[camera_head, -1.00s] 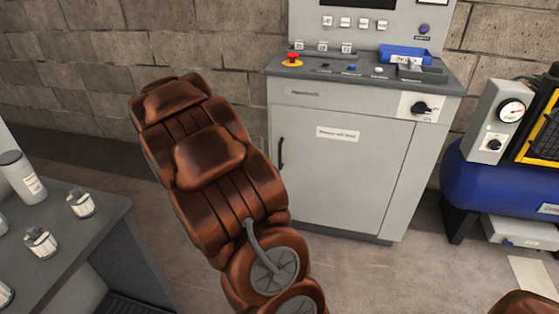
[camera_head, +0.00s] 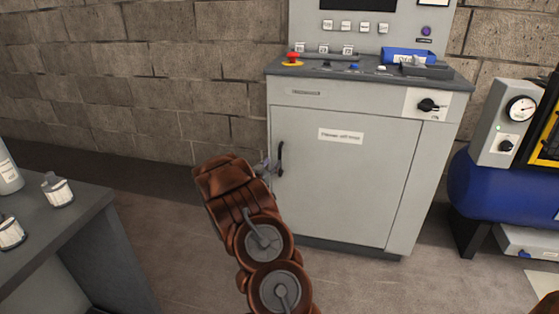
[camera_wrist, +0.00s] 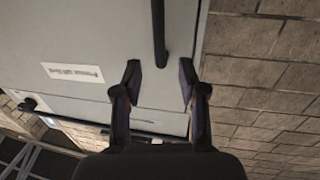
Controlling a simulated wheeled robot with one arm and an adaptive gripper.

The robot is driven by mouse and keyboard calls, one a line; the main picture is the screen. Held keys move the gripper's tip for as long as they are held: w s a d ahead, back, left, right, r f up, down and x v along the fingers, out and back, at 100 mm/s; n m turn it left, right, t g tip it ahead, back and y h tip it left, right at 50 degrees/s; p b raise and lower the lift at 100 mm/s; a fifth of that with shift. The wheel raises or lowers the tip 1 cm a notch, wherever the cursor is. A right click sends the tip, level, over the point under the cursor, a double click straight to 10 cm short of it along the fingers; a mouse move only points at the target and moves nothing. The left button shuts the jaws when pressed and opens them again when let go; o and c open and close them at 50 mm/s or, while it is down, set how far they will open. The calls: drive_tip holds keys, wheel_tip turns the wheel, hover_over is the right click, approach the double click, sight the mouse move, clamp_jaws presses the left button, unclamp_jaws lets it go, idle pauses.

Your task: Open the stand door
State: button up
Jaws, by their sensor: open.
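The grey stand (camera_head: 430,180) stands against the wall in the head view. Its door (camera_head: 345,185) is shut and bears a white label (camera_head: 341,136). The black vertical door handle (camera_head: 281,159) is at the door's left edge. My gripper (camera_head: 266,168) is just left of the handle, partly hidden by my brown arm. In the wrist view my gripper (camera_wrist: 159,78) is open and empty. The handle (camera_wrist: 159,30) shows ahead of the gap between the fingers, its near end close to fingertip level. Neither finger visibly touches it.
A red emergency button (camera_head: 292,59), a black rotary knob (camera_head: 428,105) and a blue tray (camera_head: 406,55) are on the stand. A blue compressor (camera_head: 500,190) is at the right. A grey table (camera_head: 60,225) with small containers is at the left. The floor before the stand is clear.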

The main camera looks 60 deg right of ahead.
sight(279, 156)
drive_tip(key=shift+w+d+b, duration=0.2)
drive_tip(key=shift+d, duration=1.05)
drive_tip(key=shift+w+d+b, duration=0.2)
drive_tip(key=shift+d, duration=1.1)
drive_tip(key=shift+w+d+b, duration=0.2)
drive_tip(key=shift+d, duration=1.05)
clamp_jaws()
drive_tip(key=shift+a, duration=0.2)
